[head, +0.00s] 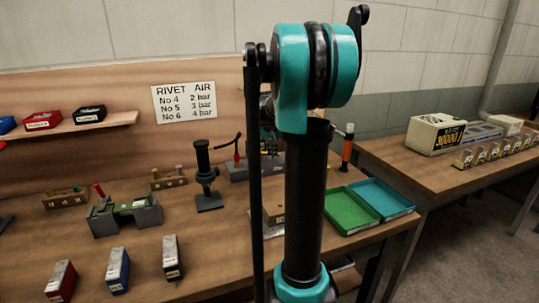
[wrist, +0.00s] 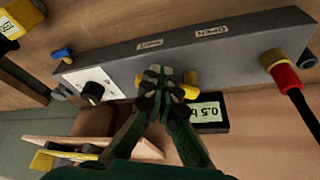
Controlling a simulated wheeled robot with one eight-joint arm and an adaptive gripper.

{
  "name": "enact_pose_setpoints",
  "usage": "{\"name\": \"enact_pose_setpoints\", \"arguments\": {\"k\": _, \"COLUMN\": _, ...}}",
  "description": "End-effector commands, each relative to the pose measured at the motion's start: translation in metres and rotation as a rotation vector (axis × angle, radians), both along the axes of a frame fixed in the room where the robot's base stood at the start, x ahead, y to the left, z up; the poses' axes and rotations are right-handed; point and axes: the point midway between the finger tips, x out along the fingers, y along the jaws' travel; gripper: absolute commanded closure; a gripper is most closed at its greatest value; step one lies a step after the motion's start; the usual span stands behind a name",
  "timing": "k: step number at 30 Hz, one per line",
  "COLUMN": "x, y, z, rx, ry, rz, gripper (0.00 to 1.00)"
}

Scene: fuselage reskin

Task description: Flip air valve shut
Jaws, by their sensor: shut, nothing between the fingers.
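The grey air manifold (wrist: 235,52) runs across the wrist view, with an OPEN label (wrist: 212,32) and a blurred label (wrist: 150,44) to its left, probably SHUT. My gripper (wrist: 160,84) is shut and empty in front of the manifold face. A yellow part (wrist: 191,84), apparently the valve handle, shows just right of the fingertips, with a bit of yellow at their left. The fingers hide its middle, so I cannot tell its angle or whether they touch it. In the head view the manifold (head: 238,171) is mostly behind my arm.
A black dial (wrist: 93,92) on a white plate and a blue knob (wrist: 62,53) are left of my gripper. A display (wrist: 207,112) reads about 0.5 bar. A red and yellow hose fitting (wrist: 284,72) is at right. Green (head: 350,210) and blue trays (head: 382,199) lie on the bench.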

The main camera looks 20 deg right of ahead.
Motion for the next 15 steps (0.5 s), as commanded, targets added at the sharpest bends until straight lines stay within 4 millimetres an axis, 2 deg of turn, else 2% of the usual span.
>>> {"name": "enact_pose_setpoints", "arguments": {"k": 10, "x": 0.011, "y": -0.016, "z": 0.0, "rx": 0.001, "ry": -0.002, "rz": 0.3, "gripper": 1.0}}
{"name": "enact_pose_setpoints", "arguments": {"k": 15, "x": 0.011, "y": -0.015, "z": 0.0, "rx": -0.001, "ry": 0.0, "rz": 0.302, "gripper": 1.0}}
